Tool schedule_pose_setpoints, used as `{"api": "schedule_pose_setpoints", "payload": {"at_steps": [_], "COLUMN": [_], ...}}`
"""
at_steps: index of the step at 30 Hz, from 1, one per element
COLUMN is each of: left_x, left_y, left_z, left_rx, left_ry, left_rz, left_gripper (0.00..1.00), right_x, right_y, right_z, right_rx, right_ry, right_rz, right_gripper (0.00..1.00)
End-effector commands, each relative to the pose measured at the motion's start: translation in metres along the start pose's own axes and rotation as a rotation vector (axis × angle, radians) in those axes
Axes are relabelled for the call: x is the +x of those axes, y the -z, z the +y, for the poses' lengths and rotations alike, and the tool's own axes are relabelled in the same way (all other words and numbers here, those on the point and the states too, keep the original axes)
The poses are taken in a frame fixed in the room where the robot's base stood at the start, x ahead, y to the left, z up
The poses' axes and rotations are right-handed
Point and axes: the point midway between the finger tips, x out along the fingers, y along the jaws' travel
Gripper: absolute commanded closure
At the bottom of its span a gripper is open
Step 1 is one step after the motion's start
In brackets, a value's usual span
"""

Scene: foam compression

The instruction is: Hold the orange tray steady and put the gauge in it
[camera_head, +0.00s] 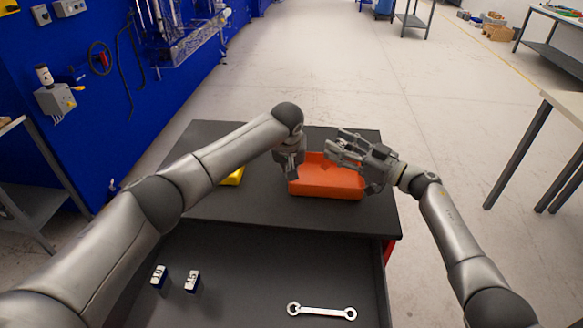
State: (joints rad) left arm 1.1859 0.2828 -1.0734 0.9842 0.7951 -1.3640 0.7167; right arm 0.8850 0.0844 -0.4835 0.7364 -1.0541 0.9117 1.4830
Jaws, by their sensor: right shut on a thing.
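The orange tray (326,188) sits on the dark top of the workbench. My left gripper (290,172) points down at the tray's left end; its fingertips are partly hidden, so I cannot tell whether it is open or touches the wall. My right gripper (337,150) reaches in from the right, above the back part of the tray. It is shut on a small grey thing that blends with the fingers, seemingly the gauge; its shape is not clear. No gauge shows lying in the visible part of the tray.
A yellow thing (232,177) lies left of the tray, partly behind my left arm. An open drawer (250,265) in front holds a wrench (321,311) and two small blue-and-white pieces (192,281). The bench top (230,208) is clear in front of the tray.

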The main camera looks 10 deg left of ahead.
Motion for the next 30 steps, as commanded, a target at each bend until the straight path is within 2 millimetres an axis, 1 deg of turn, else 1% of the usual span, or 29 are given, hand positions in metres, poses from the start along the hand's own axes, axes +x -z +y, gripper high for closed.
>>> {"api": "schedule_pose_setpoints", "payload": {"at_steps": [1,6,7,12,13,23,26,30], "left_x": [0.0,0.0,0.0,0.0,0.0,0.0,0.0,0.0], "left_y": [0.0,-0.001,-0.001,-0.001,-0.001,-0.001,-0.001,-0.001], "left_z": [0.002,0.003,0.003,0.004,0.004,0.006,0.006,0.006], "left_rx": [0.004,0.005,0.005,0.006,0.006,0.008,0.008,0.007], "left_ry": [-0.004,-0.005,-0.006,-0.007,-0.007,-0.01,-0.011,-0.01], "left_rz": [0.0,0.0,0.0,0.0,0.001,0.0,0.0,0.0], "left_gripper": [1.0,1.0,1.0,1.0,1.0,1.0,1.0,1.0], "right_x": [0.0,0.0,0.0,0.001,0.001,-0.001,-0.007,-0.026], "right_y": [-0.013,-0.016,-0.016,-0.017,-0.017,-0.019,-0.02,-0.017], "right_z": [-0.005,-0.006,-0.006,-0.006,-0.006,-0.007,-0.006,-0.005], "right_rx": [0.014,0.015,0.015,0.015,0.014,0.016,0.015,0.012], "right_ry": [0.005,0.007,0.007,0.008,0.008,0.008,0.006,0.005], "right_rz": [-0.015,-0.019,-0.02,-0.021,-0.022,-0.025,-0.026,-0.023], "right_gripper": [0.96,0.96,0.55,0.33,0.31,0.31,0.31,0.31]}}
